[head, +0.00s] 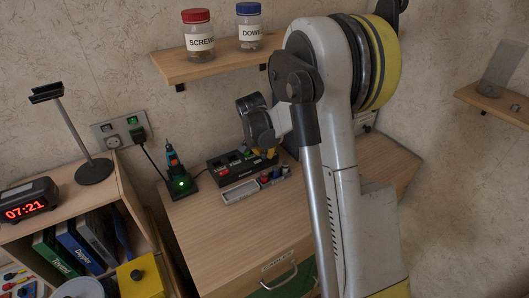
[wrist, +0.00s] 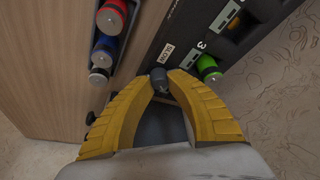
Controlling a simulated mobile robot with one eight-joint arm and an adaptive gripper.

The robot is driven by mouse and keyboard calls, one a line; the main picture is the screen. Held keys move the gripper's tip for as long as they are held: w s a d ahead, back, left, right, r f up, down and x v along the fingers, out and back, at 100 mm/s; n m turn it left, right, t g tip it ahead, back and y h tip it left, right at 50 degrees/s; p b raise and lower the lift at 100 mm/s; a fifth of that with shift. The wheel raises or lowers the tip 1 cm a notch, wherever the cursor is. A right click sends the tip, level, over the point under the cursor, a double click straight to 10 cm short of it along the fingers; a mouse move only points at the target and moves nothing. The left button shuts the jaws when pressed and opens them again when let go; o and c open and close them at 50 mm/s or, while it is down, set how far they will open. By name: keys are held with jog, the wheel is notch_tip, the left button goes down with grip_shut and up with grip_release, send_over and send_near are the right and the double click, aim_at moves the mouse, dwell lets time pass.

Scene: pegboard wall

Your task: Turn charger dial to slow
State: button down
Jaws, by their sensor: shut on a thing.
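The battery charger (head: 226,168) is a black box on the wooden desk, with coloured batteries in it. It also fills the upper right of the wrist view (wrist: 185,25). Its dial (wrist: 158,75) is a small dark grey knob at the charger's edge. A white SLOW label (wrist: 167,52) is next to the dial; other dial markings are hidden. My gripper (wrist: 158,88) has its yellow fingers closed on both sides of the dial. In the head view my gripper (head: 268,153) is at the charger's right end, partly hidden by my wrist.
A grey battery tray (head: 240,197) lies close in front of the charger. A screwdriver in a green-lit stand (head: 179,184) is to the left. A wooden shelf (head: 215,66) with two labelled jars hangs above. The desk front (head: 215,240) is clear.

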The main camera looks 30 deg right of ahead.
jog(key=n+t+y, duration=0.1)
jog(key=n, duration=0.3)
jog(key=n+y, duration=0.1)
jog(key=n, duration=0.1)
jog(key=n+y, duration=0.1)
jog(key=n, duration=0.2)
jog(key=shift+t, duration=0.3)
jog(key=n+y, duration=0.1)
jog(key=n, duration=0.3)
jog(key=shift+y, duration=0.4)
jog(key=shift+a+n+g+y, duration=0.1)
jog(key=shift+n+g+y, duration=0.25)
jog(key=shift+n, duration=0.9)
jog(key=shift+n+g+y, duration=0.25)
jog(key=shift+n+y, duration=0.2)
jog(key=shift+n, duration=0.8)
jog(key=c, duration=1.3)
grip_release()
jog(key=shift+o, duration=0.2)
